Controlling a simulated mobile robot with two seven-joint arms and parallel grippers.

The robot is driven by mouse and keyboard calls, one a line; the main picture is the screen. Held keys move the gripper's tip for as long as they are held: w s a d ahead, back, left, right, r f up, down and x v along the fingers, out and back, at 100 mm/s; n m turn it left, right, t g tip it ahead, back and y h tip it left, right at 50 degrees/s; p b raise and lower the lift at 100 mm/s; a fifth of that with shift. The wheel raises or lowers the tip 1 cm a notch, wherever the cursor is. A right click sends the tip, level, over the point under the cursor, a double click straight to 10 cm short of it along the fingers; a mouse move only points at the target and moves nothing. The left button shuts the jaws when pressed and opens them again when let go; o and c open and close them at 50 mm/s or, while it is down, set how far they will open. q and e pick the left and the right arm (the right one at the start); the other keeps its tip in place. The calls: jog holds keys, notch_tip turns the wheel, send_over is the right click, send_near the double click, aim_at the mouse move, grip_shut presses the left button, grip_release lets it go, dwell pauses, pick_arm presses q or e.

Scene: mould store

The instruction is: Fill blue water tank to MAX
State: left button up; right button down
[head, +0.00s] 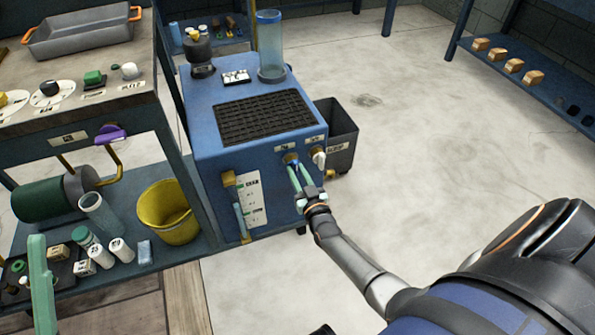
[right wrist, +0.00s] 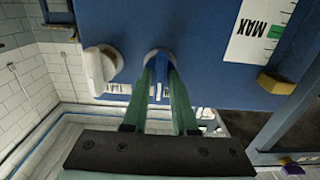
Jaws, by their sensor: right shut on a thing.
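The blue water tank (head: 205,110) is a boxy blue unit with a dark grille and a clear cylinder (head: 270,50) on top. Its front has a white gauge (head: 252,200) with a sight tube; MAX and a green mark show in the right wrist view (right wrist: 262,30). The water level is too small to read. My right gripper (head: 293,168) is shut on a blue knob, whose blue grip shows between the green fingers in the right wrist view (right wrist: 159,80). A white knob (head: 319,158) sits beside it. Part of my left gripper (head: 42,285), a pale green finger, shows at lower left.
A workbench (head: 120,115) stands left of the tank, with a grey tray (head: 82,35) on top. Its lower shelf holds a yellow bucket (head: 168,215) and small containers. A dark bin (head: 340,135) stands right of the tank. The floor at right is clear.

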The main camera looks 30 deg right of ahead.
pick_arm(q)
jog(key=shift+w+f, duration=0.2)
pick_arm(e)
jog(key=shift+f, duration=0.1)
jog(key=c, duration=0.9)
grip_release()
pick_arm(q)
jog(key=shift+r, duration=0.1)
pick_arm(e)
jog(key=shift+o, duration=0.2)
jog(key=shift+s, duration=0.1)
jog(key=shift+s+a, duration=0.1)
jog(key=shift+s, duration=0.1)
pick_arm(q)
jog(key=w+f+n+g+y+p, duration=0.2)
jog(key=f+n+g+y, duration=0.1)
jog(key=f, duration=0.6)
jog(key=w+a+f+n+g+y+p, duration=0.1)
jog(key=w+f+n+g+y, duration=0.2)
jog(key=f, duration=0.7)
jog(key=shift+a+n+y+p, duration=0.3)
jog(key=shift+n+y+p, duration=0.1)
jog(key=shift+y, duration=0.8)
pick_arm(e)
jog(key=v, duration=1.2)
